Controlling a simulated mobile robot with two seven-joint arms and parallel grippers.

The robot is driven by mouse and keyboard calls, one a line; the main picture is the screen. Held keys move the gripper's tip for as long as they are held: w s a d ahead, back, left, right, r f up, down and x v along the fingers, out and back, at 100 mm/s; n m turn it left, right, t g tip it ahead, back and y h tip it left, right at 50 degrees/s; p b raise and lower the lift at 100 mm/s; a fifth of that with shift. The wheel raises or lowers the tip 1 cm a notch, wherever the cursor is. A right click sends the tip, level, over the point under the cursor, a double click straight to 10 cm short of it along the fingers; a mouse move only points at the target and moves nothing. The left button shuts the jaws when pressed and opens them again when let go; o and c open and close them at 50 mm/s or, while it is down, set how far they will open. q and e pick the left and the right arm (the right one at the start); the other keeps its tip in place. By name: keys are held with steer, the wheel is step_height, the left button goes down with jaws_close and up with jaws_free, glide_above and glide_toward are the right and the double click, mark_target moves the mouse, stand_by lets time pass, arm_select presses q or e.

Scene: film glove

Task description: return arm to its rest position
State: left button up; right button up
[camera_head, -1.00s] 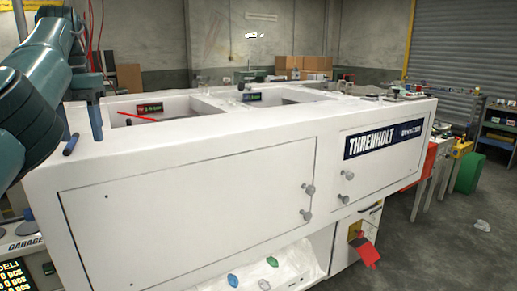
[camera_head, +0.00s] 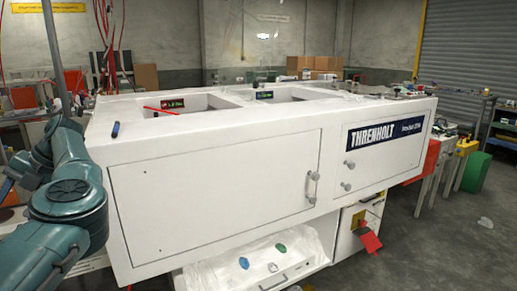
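My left arm (camera_head: 68,200), teal with dark joints, stands folded at the left edge, in front of the left end of the white cabinet (camera_head: 215,180). Its hand end is small, dark and partly hidden behind the arm's own links near the left edge, so I cannot make out whether the fingers are open or shut. I see nothing clearly held. My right arm and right gripper are not in view.
A blue cylinder (camera_head: 116,129) lies on the cabinet top near its left edge. A red rod (camera_head: 160,110) lies by the left recess. An open lower tray (camera_head: 300,262) holds small coloured items.

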arm_select(q)
steer(key=s+a+m+g+y, duration=0.1)
steer(key=s+a+g+y, duration=0.2)
steer(key=s+a+y, duration=0.55)
steer(key=w+d+r+m+t+y+p, duration=0.1)
steer(key=w+d+r+m+t+y, duration=0.2)
steer(key=m+t, duration=0.5)
steer(key=w+d+m+t+y+p, duration=0.1)
steer(key=w+d+m+t+y, duration=0.1)
steer(key=w+m+t+y, duration=0.45)
steer(key=d+f+m+t+h, duration=0.5)
steer(key=d+m+t+h, duration=0.2)
steer(key=d+m+h, duration=0.15)
steer(key=d+f+m+t+h, duration=0.5)
steer(key=d+m+t+h, duration=0.2)
steer(key=m, duration=0.3)
steer(key=s+d+f+m+g+h+p, duration=0.1)
steer(key=s+d+f+m+g+h, duration=0.3)
steer(key=d+f, duration=0.45)
steer(key=s+d+f+m+g+h+p, duration=0.1)
steer(key=s+d+f+m+h, duration=0.25)
steer(key=d+f+h, duration=0.45)
steer(key=s+d+f+m+g, duration=0.1)
steer(key=s+d+f+g, duration=0.2)
steer(key=s+d, duration=0.3)
steer(key=s+d+f+m+g+h, duration=0.1)
steer(key=s+d+f+g, duration=0.2)
steer(key=s+d, duration=0.3)
steer(key=s, duration=0.4)
steer(key=shift+f, duration=0.4)
